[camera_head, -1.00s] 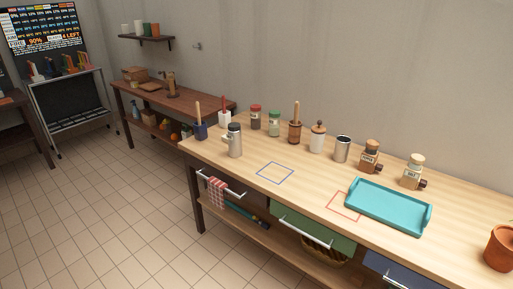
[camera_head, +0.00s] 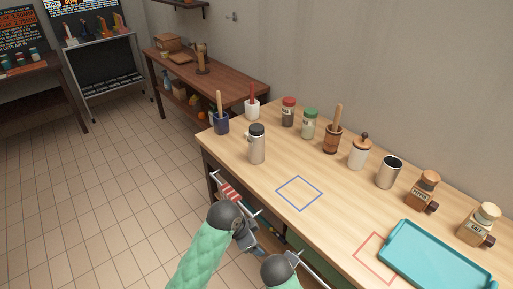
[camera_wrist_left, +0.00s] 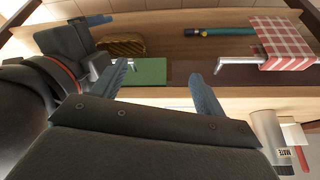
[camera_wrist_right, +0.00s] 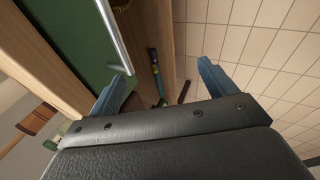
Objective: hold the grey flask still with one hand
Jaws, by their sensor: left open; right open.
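The grey flask (camera_head: 257,145) with a dark cap stands upright on the wooden counter, behind the blue outlined square (camera_head: 299,193). Part of it shows at the lower right of the left wrist view (camera_wrist_left: 268,133). My left gripper (camera_head: 259,224) is in front of the counter's front edge, apart from the flask; in the left wrist view its two fingers are spread and empty. My right arm's wrist (camera_head: 280,270) shows at the bottom of the head view. In the right wrist view my right gripper (camera_wrist_right: 164,78) has spread, empty fingers beside a green drawer front.
A blue utensil pot (camera_head: 221,123) and white pot (camera_head: 252,109) stand behind the flask. Jars, a steel cup (camera_head: 389,172) and grinders line the back. A teal tray (camera_head: 392,252) lies right. A checked towel (camera_wrist_left: 283,43) hangs at the front rail.

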